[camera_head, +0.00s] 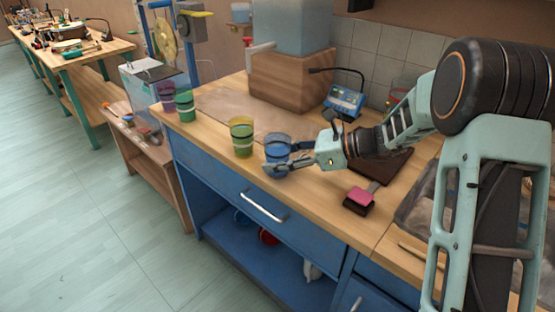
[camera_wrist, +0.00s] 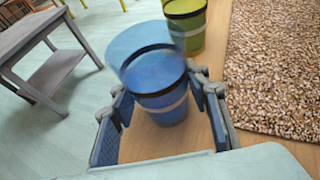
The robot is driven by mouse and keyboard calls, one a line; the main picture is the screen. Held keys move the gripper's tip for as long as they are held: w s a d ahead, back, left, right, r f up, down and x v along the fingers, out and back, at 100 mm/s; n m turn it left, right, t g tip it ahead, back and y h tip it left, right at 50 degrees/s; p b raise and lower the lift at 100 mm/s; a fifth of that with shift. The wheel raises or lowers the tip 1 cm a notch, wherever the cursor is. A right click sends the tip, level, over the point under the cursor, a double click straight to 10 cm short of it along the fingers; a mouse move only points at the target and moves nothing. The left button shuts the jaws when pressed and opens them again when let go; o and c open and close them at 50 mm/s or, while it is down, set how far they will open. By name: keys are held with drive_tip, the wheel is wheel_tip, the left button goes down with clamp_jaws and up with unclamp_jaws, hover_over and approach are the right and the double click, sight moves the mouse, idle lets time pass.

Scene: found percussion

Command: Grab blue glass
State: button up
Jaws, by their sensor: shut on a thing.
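The blue glass (camera_head: 277,149) stands upright on the wooden counter, a see-through cup with a dark band and a pale band. It also fills the middle of the wrist view (camera_wrist: 157,80). My gripper (camera_head: 280,158) reaches in from the right, with one finger on each side of the glass. In the wrist view the fingers (camera_wrist: 160,95) are shut on the glass. The glass appears to be at counter level; I cannot tell whether its base touches the wood.
A yellow-green glass (camera_head: 241,138) stands just left of the blue one. Farther left are a green glass (camera_head: 185,105) and a purple glass (camera_head: 167,97). A pink-topped block (camera_head: 361,198) lies to the right. A wooden box (camera_head: 290,80) and a blue device (camera_head: 344,99) stand behind.

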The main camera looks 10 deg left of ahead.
drive_tip(key=c, duration=0.5)
drive_tip(key=shift+c, duration=0.2)
drive_tip(key=shift+r, duration=0.2)
